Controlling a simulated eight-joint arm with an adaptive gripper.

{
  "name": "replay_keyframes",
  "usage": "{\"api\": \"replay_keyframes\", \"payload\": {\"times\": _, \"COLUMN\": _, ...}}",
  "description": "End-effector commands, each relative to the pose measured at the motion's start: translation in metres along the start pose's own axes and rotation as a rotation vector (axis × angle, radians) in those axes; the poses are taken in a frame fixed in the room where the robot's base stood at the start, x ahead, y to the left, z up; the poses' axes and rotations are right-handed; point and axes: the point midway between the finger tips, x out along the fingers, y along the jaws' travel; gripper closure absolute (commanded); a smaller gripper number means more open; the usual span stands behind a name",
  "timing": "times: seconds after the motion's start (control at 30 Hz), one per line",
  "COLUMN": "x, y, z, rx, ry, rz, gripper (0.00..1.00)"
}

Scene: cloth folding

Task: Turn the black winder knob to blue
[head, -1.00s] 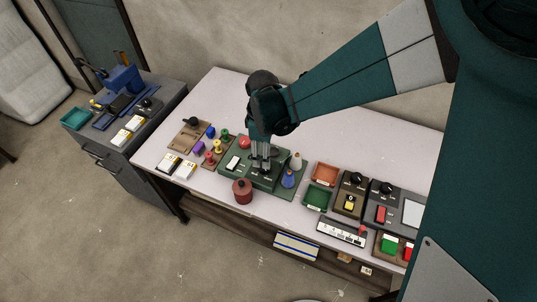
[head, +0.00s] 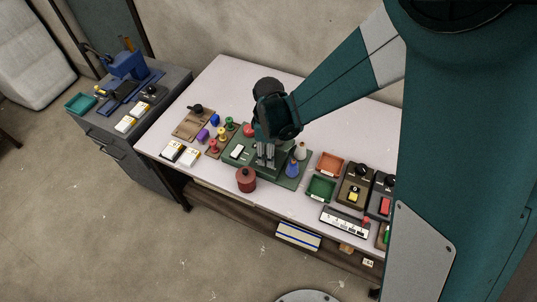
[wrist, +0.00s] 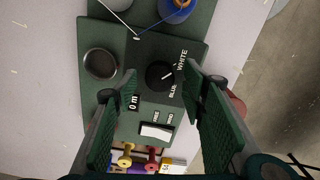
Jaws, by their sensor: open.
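The black winder knob (wrist: 160,74) sits on the dark green winder box (wrist: 190,47), with WHITE and BLUE labels to its right. Its white pointer line slants up and right, towards the WHITE label. My gripper (wrist: 158,62) is open, with one finger on each side of the knob in the wrist view; whether they touch it I cannot tell. In the head view my gripper (head: 265,160) points down over the green winder (head: 235,165), and hides the knob. A blue thread cone (head: 291,171) and a white cone (head: 300,152) stand right of it.
On the winder are a round dark disc (wrist: 100,64), a 0 m counter (wrist: 133,102) and a white rocker switch (wrist: 157,131). A red lidded pot (head: 246,180) stands close in front. Orange (head: 330,156) and green trays (head: 321,198) lie right. The table's back is clear.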

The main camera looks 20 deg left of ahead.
Motion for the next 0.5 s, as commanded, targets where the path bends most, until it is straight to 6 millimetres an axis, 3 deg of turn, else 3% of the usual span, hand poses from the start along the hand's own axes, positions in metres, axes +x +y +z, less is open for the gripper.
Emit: {"api": "replay_keyframes", "payload": {"times": 0.5, "x": 0.0115, "y": 0.0001, "z": -0.0001, "rx": 0.000, "ry": 0.000, "rz": 0.000, "gripper": 0.58}}
